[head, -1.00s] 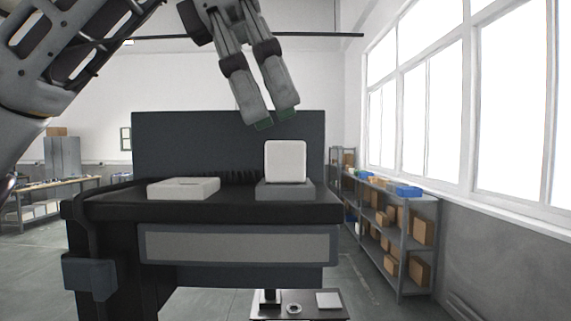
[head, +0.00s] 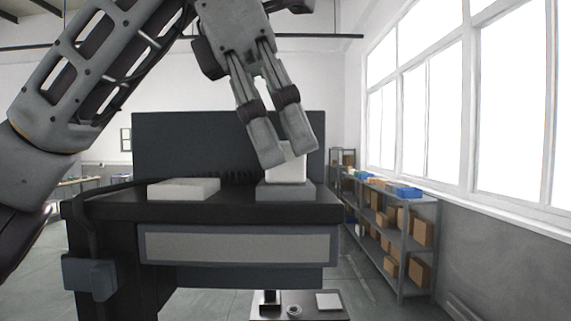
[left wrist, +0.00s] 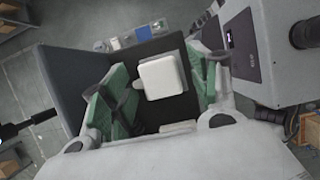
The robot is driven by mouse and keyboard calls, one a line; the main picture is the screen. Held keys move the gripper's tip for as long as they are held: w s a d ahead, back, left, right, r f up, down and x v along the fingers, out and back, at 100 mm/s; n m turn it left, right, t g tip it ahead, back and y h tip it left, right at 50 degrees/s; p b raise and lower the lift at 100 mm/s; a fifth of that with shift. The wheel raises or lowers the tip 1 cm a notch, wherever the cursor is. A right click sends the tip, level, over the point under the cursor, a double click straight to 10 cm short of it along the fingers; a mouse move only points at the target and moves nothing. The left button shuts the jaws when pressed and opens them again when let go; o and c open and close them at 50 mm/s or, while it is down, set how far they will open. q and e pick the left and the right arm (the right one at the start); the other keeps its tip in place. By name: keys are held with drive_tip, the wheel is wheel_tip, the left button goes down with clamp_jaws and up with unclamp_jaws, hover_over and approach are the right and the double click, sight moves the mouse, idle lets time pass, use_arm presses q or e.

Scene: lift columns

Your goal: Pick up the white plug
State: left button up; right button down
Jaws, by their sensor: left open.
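The white plug (head: 286,174) is a rounded white block standing upright on a low grey base (head: 299,193), at the right of the black worktop. My left gripper (head: 290,157) points down over it and hides its upper part in the head view. The fingers are open. In the left wrist view the plug (left wrist: 161,78) shows between the green-padded fingers, with a gap visible on each side. The grey base (left wrist: 183,57) shows behind it. My right gripper is not in view.
A flat white block (head: 184,188) lies on the worktop (head: 225,208) to the left. A dark upright panel (head: 185,140) stands behind. Shelves with boxes (head: 400,225) are at the right, by the windows.

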use_arm(q)
drive_tip(key=shift+d+f, duration=0.2)
drive_tip(key=shift+f, duration=0.3)
drive_tip(key=c, duration=1)
drive_tip(key=shift+c, duration=0.2)
drive_tip(key=shift+r, duration=0.15)
drive_tip(key=shift+r, duration=4.8)
